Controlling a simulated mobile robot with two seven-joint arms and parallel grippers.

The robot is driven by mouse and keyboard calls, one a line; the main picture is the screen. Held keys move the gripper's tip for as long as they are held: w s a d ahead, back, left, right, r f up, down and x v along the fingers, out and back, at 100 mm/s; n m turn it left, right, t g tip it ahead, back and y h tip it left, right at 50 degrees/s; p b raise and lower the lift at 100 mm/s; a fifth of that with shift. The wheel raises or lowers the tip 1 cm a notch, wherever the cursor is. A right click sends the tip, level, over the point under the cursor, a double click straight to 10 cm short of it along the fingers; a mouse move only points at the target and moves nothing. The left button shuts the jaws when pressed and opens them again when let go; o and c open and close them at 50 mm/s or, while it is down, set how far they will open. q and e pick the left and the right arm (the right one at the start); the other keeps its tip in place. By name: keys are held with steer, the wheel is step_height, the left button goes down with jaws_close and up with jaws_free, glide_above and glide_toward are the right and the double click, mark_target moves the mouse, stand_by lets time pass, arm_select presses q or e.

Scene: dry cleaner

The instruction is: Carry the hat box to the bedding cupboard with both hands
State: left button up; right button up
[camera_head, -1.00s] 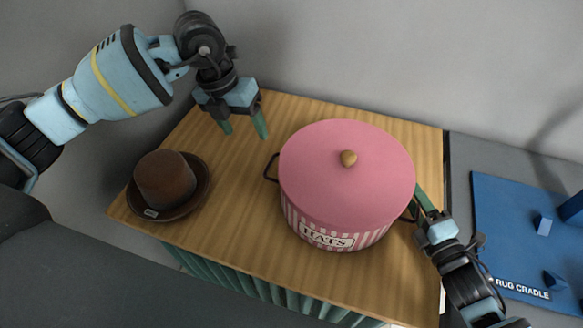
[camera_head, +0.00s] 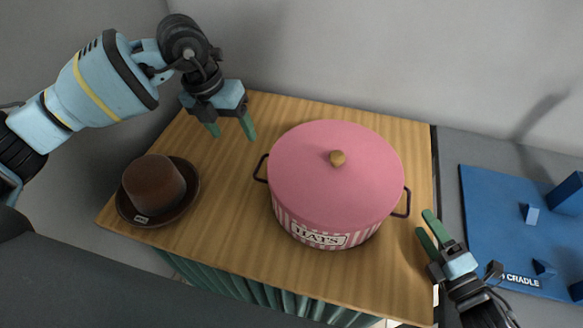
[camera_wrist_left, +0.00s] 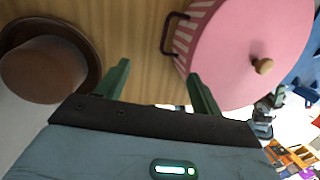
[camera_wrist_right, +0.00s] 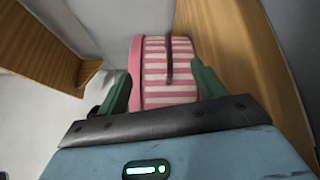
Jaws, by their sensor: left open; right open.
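The hat box (camera_head: 337,180) is round, with a plain pink lid, a wooden knob, pink-and-white striped sides and a "HATS" label. It stands on a wooden table, with a dark handle on its left and another on its right. It also shows in the left wrist view (camera_wrist_left: 235,50) and the right wrist view (camera_wrist_right: 165,75). My left gripper (camera_head: 231,130) is open and empty, up and left of the left handle. My right gripper (camera_head: 425,228) is open and empty, just right of and below the right handle, apart from it. The bedding cupboard cannot be made out.
A brown hat (camera_head: 155,187) lies at the table's left end. The wooden table (camera_head: 228,215) is otherwise bare, with a green curtain (camera_head: 235,285) along its front. A blue rug cradle mat (camera_head: 505,225) with blue blocks lies to the right. Grey walls stand behind.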

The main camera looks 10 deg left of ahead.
steer(key=shift+v, duration=1.7)
